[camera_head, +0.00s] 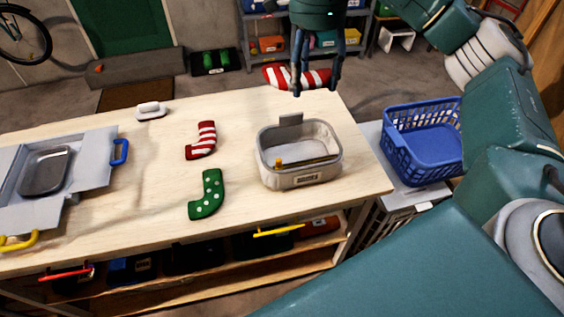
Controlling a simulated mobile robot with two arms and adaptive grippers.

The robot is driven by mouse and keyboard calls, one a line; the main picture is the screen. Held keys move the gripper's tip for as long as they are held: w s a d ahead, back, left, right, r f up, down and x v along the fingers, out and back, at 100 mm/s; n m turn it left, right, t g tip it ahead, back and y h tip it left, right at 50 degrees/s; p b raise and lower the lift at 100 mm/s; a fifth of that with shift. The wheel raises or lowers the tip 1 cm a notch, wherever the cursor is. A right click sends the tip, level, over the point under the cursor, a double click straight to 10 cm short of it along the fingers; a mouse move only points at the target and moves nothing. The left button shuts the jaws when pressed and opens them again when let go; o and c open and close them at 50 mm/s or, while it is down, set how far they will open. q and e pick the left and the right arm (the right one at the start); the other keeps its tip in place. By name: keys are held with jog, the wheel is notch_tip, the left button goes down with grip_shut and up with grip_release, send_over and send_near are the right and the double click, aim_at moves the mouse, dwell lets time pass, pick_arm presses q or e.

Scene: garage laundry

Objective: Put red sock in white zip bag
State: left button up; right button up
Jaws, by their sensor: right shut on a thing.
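My right gripper (317,82) hangs down at the top centre, past the table's far edge. It is shut on a red-and-white striped sock (279,75), which shows behind and beside its fingers. A second, smaller red-and-white striped sock (207,137) lies on the table. A pale, open-topped container (334,174), apparently the white zip bag, stands upright at the table's right part. It has a label, a raised back tab and a yellow piece inside. The gripper and held sock are beyond it and apart from it. My left gripper is not in view.
A green dotted sock (207,195) lies left of the container. A grey open box (92,150) with a metal tray inside is at the left. A white brush-like item (151,110) lies near the far edge. A blue basket (421,145) stands right of the table (150,225).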

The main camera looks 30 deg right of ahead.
notch_tip(320, 180, down, 7)
jog(key=d, duration=0.1)
jog(key=p, duration=0.1)
send_over(306, 149)
notch_tip(306, 149, down, 9)
jog(key=shift+r, duration=0.1)
notch_tip(306, 149, down, 4)
jog(key=shift+f+p, duration=0.1)
jog(key=shift+p, duration=0.65)
jog(key=shift+f+b, duration=0.7)
jog(key=shift+b, duration=0.05)
jog(key=o, duration=1.1)
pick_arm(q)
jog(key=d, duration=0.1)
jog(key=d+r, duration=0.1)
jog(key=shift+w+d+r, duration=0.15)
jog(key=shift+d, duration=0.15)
pick_arm(e)
jog(key=shift+r, duration=0.1)
